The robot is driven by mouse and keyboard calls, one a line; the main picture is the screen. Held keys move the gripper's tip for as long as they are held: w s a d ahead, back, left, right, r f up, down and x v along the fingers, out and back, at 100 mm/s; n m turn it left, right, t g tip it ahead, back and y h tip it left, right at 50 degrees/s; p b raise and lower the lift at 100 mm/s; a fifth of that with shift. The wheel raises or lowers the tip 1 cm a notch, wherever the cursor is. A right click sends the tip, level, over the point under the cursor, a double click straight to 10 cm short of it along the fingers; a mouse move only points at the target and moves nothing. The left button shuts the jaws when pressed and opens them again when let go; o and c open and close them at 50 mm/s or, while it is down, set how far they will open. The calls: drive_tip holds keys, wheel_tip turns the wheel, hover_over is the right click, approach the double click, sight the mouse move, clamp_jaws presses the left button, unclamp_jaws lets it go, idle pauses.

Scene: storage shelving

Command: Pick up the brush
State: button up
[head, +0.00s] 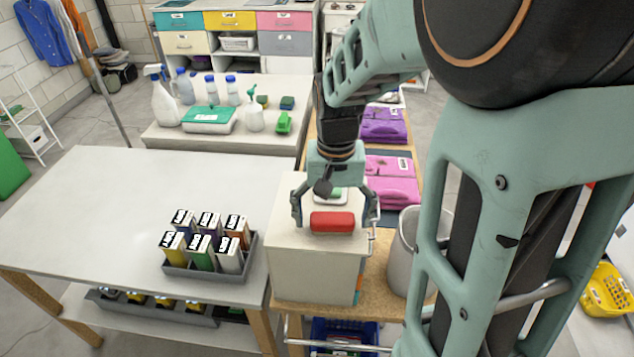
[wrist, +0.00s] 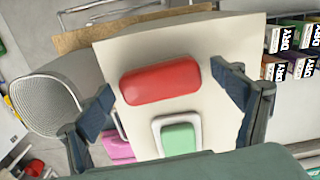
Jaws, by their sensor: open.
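A red rounded block (head: 332,222) lies on top of a white box (head: 285,255); it may be the brush, but no bristles show. In the wrist view the red block (wrist: 160,81) lies between and a little beyond my fingertips. A green-and-white item (wrist: 178,137) lies beside it on the same top, partly hidden behind my gripper in the head view. My gripper (head: 335,212) is open and empty, pointing down over the box, its fingers on either side of the red block. I cannot tell the exact height gap.
A grey tray of labelled cartons (head: 205,270) stands left on the white table (head: 110,200). A grey bin (head: 402,262) stands right of the box. Bottles and a green handled item (head: 284,122) stand on the far table.

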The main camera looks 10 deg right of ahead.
drive_tip(key=c, duration=1.2)
drive_tip(key=shift+r, duration=0.15)
drive_tip(key=shift+c, duration=0.3)
drive_tip(key=shift+r, duration=0.25)
wheel_tip(320, 180, up, 2)
drive_tip(key=shift+w+r, duration=0.1)
drive_tip(key=w+d+r+b, duration=0.1)
drive_tip(key=w+d+r, duration=0.5)
drive_tip(key=d+r, duration=0.4)
drive_tip(key=d, duration=0.2)
drive_tip(key=shift+d, duration=0.35)
